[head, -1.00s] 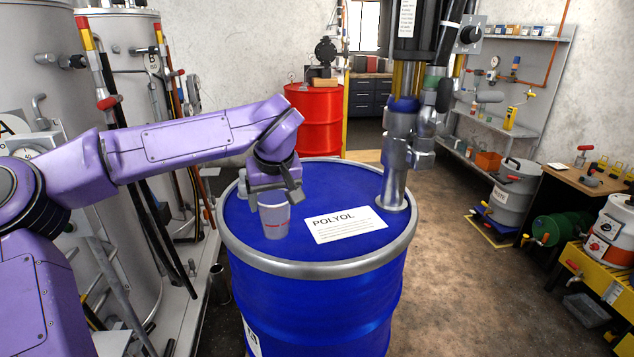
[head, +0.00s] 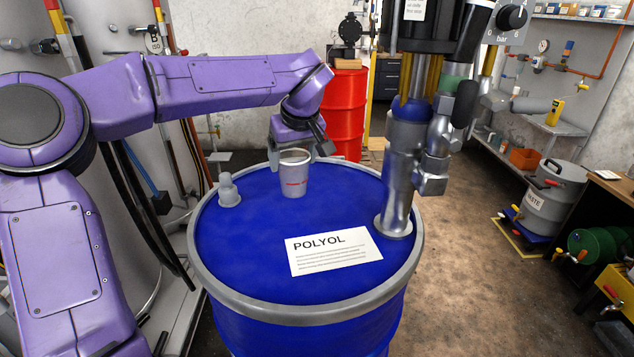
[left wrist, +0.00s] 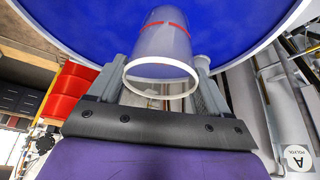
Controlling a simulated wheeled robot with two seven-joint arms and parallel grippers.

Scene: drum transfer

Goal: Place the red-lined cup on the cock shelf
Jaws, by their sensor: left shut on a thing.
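The red-lined cup (head: 294,180) is a pale grey tapered cup with a short red line on its side. In the head view it is upright over the back half of the blue drum's top (head: 250,255). My left gripper (head: 300,148) is shut on it from behind. In the left wrist view the cup (left wrist: 165,45) sits between the two fingers (left wrist: 162,92), rim towards the camera. I cannot tell for sure whether its base touches the drum. A grey wall shelf (head: 548,125) with a yellow device stands at the right; I cannot tell if it is the cock shelf.
A metal pump column (head: 398,185) rises from the drum's right side, close to the cup. A small grey cap (head: 228,190) stands on the drum's left. A red drum (head: 345,110) is behind. A grey waste can (head: 550,200) stands right. The brown floor (head: 475,270) between is open.

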